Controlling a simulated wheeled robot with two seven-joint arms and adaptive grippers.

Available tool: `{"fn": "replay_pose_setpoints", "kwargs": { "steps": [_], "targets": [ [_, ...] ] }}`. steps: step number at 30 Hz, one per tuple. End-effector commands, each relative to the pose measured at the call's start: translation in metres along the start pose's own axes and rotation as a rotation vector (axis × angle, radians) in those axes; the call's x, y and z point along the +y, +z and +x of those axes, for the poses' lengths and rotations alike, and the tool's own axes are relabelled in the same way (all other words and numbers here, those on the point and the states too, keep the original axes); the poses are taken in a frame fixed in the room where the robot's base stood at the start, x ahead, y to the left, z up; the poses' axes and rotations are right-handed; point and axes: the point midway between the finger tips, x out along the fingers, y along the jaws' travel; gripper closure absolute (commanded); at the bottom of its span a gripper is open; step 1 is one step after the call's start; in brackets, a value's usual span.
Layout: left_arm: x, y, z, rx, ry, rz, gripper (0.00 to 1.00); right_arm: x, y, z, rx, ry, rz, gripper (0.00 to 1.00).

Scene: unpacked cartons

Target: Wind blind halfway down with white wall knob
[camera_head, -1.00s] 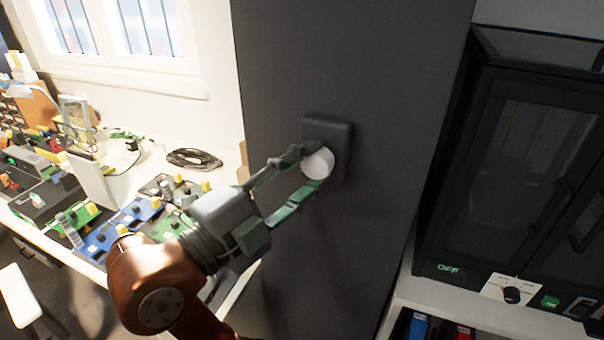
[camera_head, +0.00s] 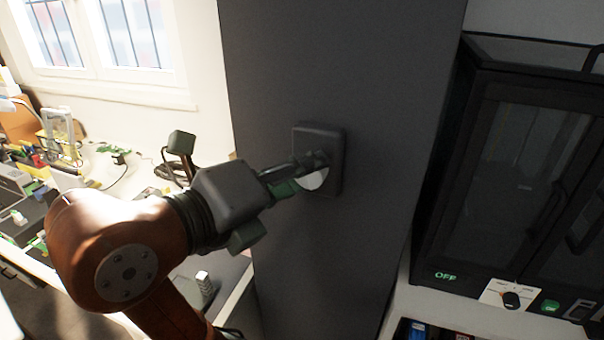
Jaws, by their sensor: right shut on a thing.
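The white wall knob (camera_head: 315,181) sits on a dark square plate (camera_head: 333,146) on the grey pillar. My right gripper (camera_head: 307,172) reaches in from the lower left and is shut on the knob. Its dark finger covers the knob's upper part, and a green fingertip lies at the knob's lower left. Only the lower right of the knob shows. The window (camera_head: 102,40) is at the upper left, with part of its panes cut off by the picture's edge. No blind can be made out for certain in it. My left gripper is not in view.
A dark oven-like cabinet (camera_head: 520,160) with an "OFF" display stands on a shelf at the right. The pillar face around the plate is clear.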

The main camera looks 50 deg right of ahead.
Motion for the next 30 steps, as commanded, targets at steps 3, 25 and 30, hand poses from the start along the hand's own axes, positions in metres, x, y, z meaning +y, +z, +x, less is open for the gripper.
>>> {"fn": "replay_pose_setpoints", "kwargs": {
  "steps": [3,25,30],
  "targets": [
    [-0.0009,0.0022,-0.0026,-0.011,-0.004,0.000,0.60,-0.0005,-0.0009,-0.0001,0.002,0.033,0.074,0.91],
    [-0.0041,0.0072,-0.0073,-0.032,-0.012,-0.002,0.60,0.0000,-0.0015,0.0004,0.004,0.097,0.226,0.91],
    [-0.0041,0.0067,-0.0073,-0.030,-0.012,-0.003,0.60,0.0001,-0.0015,0.0004,0.005,0.097,0.225,0.91]
  ]
}}
